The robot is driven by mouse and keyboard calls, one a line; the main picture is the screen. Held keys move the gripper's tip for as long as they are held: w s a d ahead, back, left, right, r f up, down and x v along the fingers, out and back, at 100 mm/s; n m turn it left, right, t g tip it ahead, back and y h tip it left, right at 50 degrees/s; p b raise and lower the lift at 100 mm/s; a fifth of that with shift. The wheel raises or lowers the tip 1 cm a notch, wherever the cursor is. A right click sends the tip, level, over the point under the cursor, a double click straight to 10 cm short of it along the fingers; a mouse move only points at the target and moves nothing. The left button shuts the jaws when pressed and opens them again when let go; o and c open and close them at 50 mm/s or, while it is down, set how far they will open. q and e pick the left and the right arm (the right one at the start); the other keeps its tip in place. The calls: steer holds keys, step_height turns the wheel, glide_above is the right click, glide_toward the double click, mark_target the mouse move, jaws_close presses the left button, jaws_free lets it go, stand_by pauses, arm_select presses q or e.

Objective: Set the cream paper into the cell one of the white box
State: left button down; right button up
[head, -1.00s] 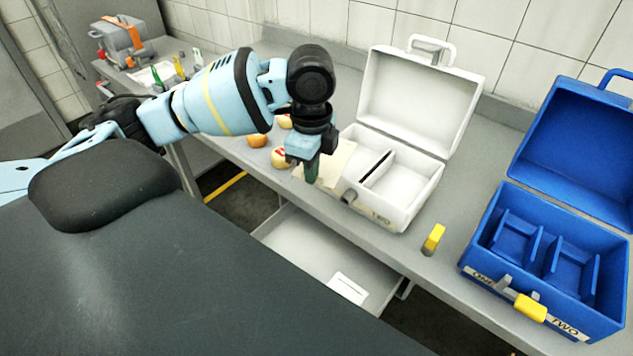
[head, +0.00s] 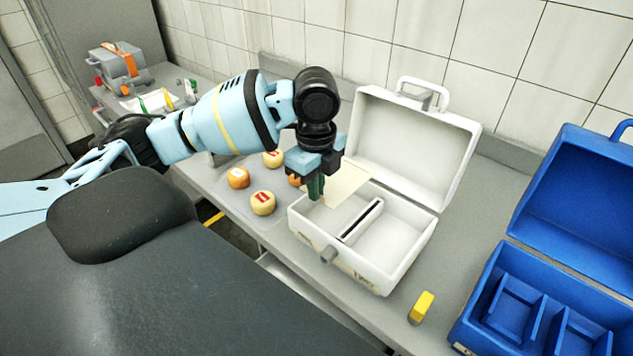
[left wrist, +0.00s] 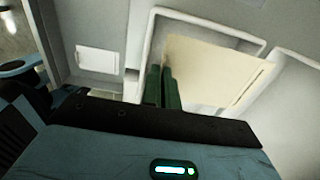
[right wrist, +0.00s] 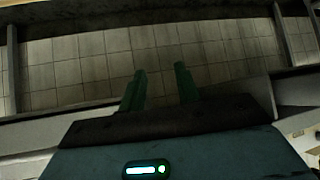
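The cream paper (head: 348,181) is a thin flat sheet. My left gripper (head: 316,188) is shut on its edge, and the sheet sticks out to the right of the fingers. The open white box (head: 397,278) has two cells split by a white divider; the right one is marked TWO. The sheet and fingers are over the left cell, at its back part; how high above its floor I cannot tell. In the left wrist view the paper (left wrist: 213,72) covers most of that cell, with one corner reaching the divider. My right gripper (right wrist: 160,90) is open and empty above a tiled floor.
A yellow block (head: 421,307) and an open blue box (head: 485,310) are to the right. The white lid (head: 415,140) stands up behind the cells. A grey case (head: 117,64) is at the far left.

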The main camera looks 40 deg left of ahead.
arm_select(q)
steer(key=shift+f, duration=2.35)
steer(key=c, duration=1.6)
jaws_free()
steer(key=shift+r, duration=3.95)
